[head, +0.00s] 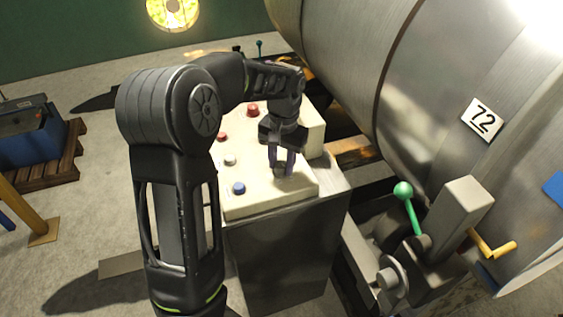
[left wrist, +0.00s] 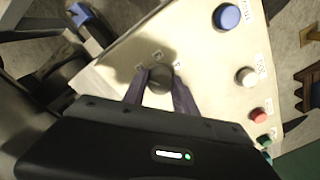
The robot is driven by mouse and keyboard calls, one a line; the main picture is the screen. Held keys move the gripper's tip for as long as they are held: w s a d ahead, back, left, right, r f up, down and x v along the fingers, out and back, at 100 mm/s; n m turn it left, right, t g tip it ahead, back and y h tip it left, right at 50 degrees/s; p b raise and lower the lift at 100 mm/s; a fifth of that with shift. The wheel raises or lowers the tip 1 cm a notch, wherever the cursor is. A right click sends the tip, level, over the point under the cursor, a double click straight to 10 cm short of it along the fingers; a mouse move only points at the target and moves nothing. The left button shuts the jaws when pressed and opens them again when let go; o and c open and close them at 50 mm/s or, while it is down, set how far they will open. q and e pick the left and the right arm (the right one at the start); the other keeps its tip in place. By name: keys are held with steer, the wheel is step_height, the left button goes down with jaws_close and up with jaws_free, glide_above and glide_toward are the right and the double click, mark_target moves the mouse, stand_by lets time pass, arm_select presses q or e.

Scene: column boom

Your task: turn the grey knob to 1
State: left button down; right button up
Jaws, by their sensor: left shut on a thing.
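The grey knob (left wrist: 160,78) sits on a cream control panel (head: 241,205) on top of a grey box-shaped console. My left gripper (head: 281,170) points down at the panel, and its two fingers stand on either side of the knob. The left wrist view shows the gripper (left wrist: 160,92) shut on the knob. Small marks surround the knob, but they are too blurred to read, so I cannot tell its setting. In the head view the fingers partly hide the knob. My right gripper is not in view.
Blue (head: 239,188), white (head: 230,160) and red (head: 222,137) buttons line the panel's left side, with another red button (head: 252,110) farther back. A large metal drum (head: 400,80) marked 72 stands right. A green-knobbed lever (head: 408,205) rises beside the console.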

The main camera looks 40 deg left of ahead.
arm_select(q)
steer(key=n, duration=0.6)
steer(key=shift+r+p, duration=0.1)
steer(key=shift+p, duration=0.25)
steer(key=n, duration=0.5)
steer(key=shift+w+p, duration=0.1)
steer(key=shift+p, duration=0.3)
steer(key=shift+a+n, duration=0.1)
steer(key=shift+n, duration=0.3)
steer(key=c, duration=1)
jaws_free()
